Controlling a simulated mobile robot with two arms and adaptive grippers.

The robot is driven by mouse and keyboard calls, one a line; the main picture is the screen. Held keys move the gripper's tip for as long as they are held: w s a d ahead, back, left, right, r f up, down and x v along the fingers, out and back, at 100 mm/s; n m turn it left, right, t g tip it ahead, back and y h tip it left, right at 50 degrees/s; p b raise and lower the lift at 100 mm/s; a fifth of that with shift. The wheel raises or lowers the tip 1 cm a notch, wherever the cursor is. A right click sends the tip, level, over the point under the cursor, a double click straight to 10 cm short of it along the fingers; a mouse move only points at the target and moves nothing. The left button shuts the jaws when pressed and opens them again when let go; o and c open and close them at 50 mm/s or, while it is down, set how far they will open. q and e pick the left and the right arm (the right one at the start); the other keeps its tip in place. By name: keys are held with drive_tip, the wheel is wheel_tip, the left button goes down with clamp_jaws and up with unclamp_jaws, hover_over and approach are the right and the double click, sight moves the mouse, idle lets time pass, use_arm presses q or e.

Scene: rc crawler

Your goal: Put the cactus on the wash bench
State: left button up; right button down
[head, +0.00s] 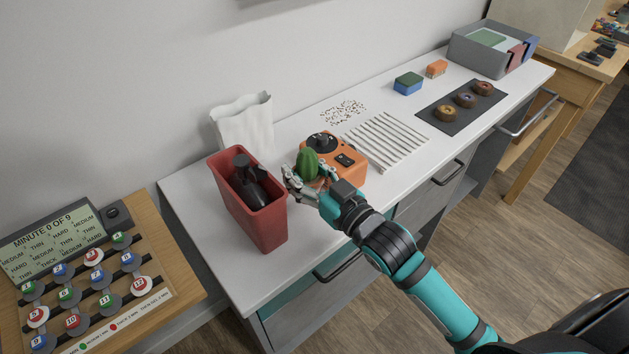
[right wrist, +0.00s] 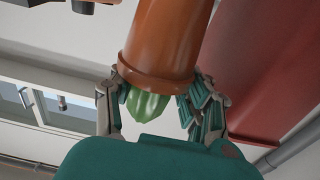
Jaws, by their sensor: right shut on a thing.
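The green cactus (head: 307,163) is in the grip of my right gripper (head: 308,180), between the red bin and the orange device. In the right wrist view my right gripper (right wrist: 155,98) has its fingers on both sides of the cactus (right wrist: 148,104), close to the rim of its brown-orange pot (right wrist: 160,45). The pot is mostly hidden in the head view. The white-topped bench (head: 300,262) runs along the wall beneath them. I cannot tell whether the pot touches its top. My left gripper is not in view.
A red bin (head: 265,222) with a black item in it stands left of the gripper. The orange device (head: 350,172) is close on the right. A white bag (head: 243,122) stands behind. A ribbed white rack (head: 386,140) and a dark mat (head: 450,120) lie farther right.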

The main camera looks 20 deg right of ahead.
drive_tip(key=shift+a+f, duration=0.1)
drive_tip(key=shift+f, duration=0.8)
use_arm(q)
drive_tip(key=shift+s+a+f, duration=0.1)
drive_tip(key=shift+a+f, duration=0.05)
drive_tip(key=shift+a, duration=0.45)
use_arm(e)
drive_tip(key=shift+f, duration=1.8)
drive_tip(key=shift+f, duration=0.2)
drive_tip(key=c, duration=0.6)
unclamp_jaws()
